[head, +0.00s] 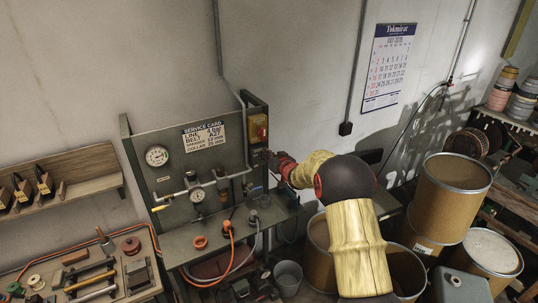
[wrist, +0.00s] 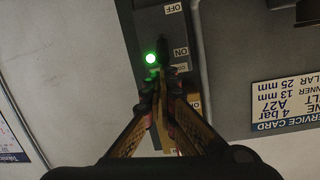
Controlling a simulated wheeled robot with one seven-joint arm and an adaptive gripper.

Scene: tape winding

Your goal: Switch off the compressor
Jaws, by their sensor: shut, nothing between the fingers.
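The switch box (wrist: 178,25) fills the top middle of the wrist view, which is upside down. It bears OFF and ON labels and a lit green lamp (wrist: 151,59). A dark knob or lever (wrist: 169,48) sits beside the lamp, near the ON label; its exact setting is hard to tell. My gripper (wrist: 160,76) is shut and empty, its tips just below the lamp in the picture; I cannot tell if they touch anything. In the head view a yellow and red box (head: 259,128) is on the panel, with my gripper (head: 266,154) just below it.
The grey panel (head: 150,135) carries gauges, pipes and a service card (head: 204,135); the card also shows in the wrist view (wrist: 287,105). A bench with orange fittings (head: 200,242) is below. Drums (head: 452,185) stand at right, a tool table (head: 90,275) at left.

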